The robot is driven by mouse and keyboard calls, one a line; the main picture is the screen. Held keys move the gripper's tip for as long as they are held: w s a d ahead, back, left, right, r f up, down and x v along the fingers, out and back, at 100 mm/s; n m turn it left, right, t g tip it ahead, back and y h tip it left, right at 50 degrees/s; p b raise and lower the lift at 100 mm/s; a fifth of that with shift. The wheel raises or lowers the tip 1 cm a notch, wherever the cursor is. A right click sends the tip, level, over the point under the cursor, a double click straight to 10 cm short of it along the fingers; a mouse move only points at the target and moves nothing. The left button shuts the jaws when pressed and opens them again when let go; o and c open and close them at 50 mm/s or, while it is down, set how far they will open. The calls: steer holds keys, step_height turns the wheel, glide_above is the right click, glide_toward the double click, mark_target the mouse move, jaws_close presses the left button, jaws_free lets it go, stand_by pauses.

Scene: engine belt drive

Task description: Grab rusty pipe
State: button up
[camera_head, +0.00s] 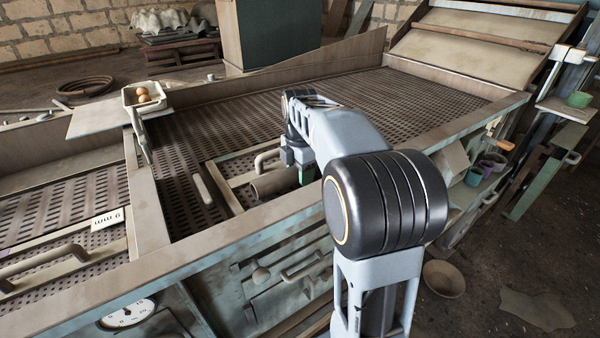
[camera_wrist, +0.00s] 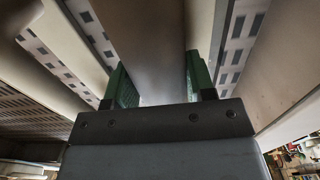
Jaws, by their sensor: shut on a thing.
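The rusty pipe (camera_head: 272,185) is a brown cylinder lying within the framed section of the perforated bed, beside a pale handle, in the head view. My gripper (camera_head: 304,174) is at the pipe's right end, partly hidden by my own arm. In the wrist view, the pipe (camera_wrist: 152,50) is a wide brown shape running between the two green fingers of my gripper (camera_wrist: 157,85). The fingers are shut on it from both sides. The far end of the pipe runs out of the wrist view.
A pale curved handle (camera_head: 267,158) stands just behind the pipe. The bed's front rim (camera_head: 200,255) runs in front of it. A "9 mm" label (camera_head: 107,219) lies on the left section. The perforated bed (camera_head: 400,100) behind is clear.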

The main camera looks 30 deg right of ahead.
jaws_close()
steer(key=shift+r, duration=0.2)
